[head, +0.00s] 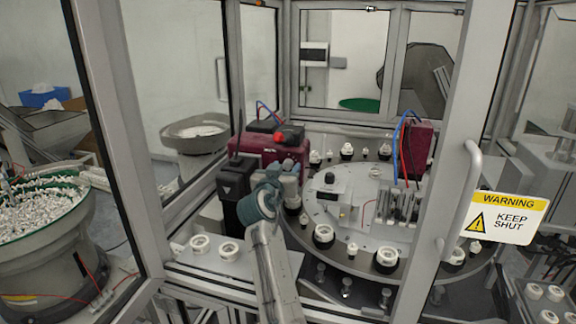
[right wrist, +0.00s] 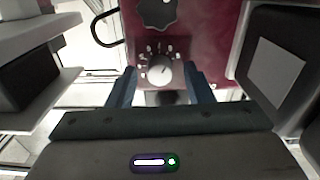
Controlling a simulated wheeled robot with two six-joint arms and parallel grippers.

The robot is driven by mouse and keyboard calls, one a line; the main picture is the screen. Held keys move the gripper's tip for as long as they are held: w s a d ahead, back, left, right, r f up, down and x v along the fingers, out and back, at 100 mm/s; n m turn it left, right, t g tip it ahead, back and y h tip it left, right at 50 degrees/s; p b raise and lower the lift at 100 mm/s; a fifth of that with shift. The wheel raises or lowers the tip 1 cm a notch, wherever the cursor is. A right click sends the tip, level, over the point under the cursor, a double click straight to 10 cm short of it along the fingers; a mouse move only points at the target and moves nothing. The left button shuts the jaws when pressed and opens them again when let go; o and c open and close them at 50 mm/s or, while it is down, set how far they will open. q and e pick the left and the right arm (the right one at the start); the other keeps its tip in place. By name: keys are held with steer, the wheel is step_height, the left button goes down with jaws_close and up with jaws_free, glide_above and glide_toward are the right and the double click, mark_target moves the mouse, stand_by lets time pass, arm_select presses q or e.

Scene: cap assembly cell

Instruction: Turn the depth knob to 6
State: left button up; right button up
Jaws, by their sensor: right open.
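The depth knob (right wrist: 160,72) is a small pale round knob on a dark red panel (right wrist: 205,35) in the right wrist view. Light scale marks fan around its upper and left side. The numbers and its pointer are too small to read. My right gripper (right wrist: 159,69) is open, with one blue-grey finger on each side of the knob. I see gaps between the fingers and the knob. In the head view my right gripper (head: 288,176) is at the dark red unit (head: 262,149), and the knob is hidden there. My left gripper is not in view.
A dark scalloped knob (right wrist: 157,11) is above the dial. A black box (head: 234,187) stands left of my gripper in the head view. A round table (head: 338,255) with caps lies to the right. The door frame (head: 440,180) carries a warning sign (head: 505,217).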

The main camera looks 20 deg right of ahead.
steer(key=shift+s+a, duration=0.1)
steer(key=shift+c, duration=1.1)
steer(key=c, duration=0.8)
steer(key=shift+n+b, duration=0.55)
steer(key=shift+n, duration=1.25)
steer(key=n, duration=0.3)
steer(key=shift+r+n, duration=0.1)
steer(key=shift+n, duration=0.2)
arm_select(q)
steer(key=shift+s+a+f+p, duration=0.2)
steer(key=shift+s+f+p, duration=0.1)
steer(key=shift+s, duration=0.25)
arm_select(e)
steer(key=shift+n, duration=2.2)
